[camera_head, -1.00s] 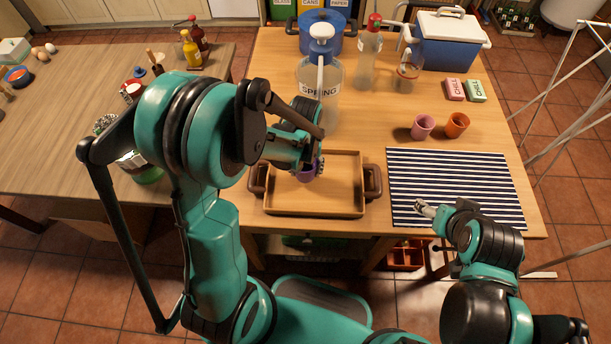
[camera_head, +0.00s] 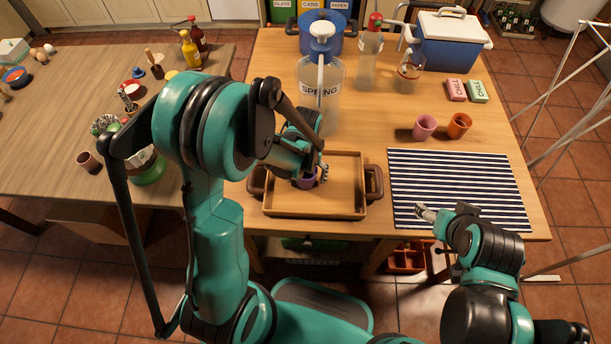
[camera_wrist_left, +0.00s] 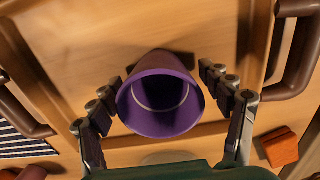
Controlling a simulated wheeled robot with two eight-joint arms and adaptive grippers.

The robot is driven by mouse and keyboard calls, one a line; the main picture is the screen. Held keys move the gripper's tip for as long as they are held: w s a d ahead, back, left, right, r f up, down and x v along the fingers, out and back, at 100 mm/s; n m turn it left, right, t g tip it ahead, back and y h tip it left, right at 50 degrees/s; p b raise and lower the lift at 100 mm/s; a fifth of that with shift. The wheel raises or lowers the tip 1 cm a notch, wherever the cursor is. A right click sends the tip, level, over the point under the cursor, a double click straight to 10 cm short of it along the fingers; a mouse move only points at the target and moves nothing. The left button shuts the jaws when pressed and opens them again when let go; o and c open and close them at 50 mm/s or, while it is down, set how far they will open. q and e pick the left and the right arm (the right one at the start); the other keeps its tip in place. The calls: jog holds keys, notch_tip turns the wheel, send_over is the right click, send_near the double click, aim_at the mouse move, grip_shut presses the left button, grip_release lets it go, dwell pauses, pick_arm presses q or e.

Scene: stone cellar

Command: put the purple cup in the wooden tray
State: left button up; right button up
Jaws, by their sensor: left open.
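The purple cup (camera_head: 304,183) is inside the wooden tray (camera_head: 315,211), near the tray's middle-left, partly hidden by my left gripper (camera_head: 319,173). In the left wrist view the purple cup (camera_wrist_left: 158,112) has its open mouth towards the camera, between the two fingers of my left gripper (camera_wrist_left: 165,88). The fingers are spread, one on each side of the cup; I cannot tell if either touches it. The tray (camera_wrist_left: 95,40) shows behind it. My right gripper (camera_head: 426,212) is over the front left of the striped mat, apart from the tray; its jaw state is unclear.
A striped mat (camera_head: 460,180) lies right of the tray. A pink cup (camera_head: 424,127) and an orange cup (camera_head: 459,125) stand behind the mat. A large spring-water bottle (camera_head: 320,85) stands behind the tray. A side table (camera_head: 50,110) on the left holds several items.

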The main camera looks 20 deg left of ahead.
pick_arm(q)
notch_tip(320, 180, up, 11)
jog(key=p, duration=0.4)
jog(key=s+a+r+m+t, duration=0.1)
jog(key=s+r+m+t, duration=0.2)
jog(key=s+r+t, duration=0.4)
jog(key=v, duration=0.6)
jog(key=shift+w+r, duration=0.2)
jog(key=shift+w, duration=0.05)
jog(key=shift+f, duration=0.1)
notch_tip(320, 180, down, 3)
jog(key=b, duration=0.2)
jog(key=shift+b, duration=0.35)
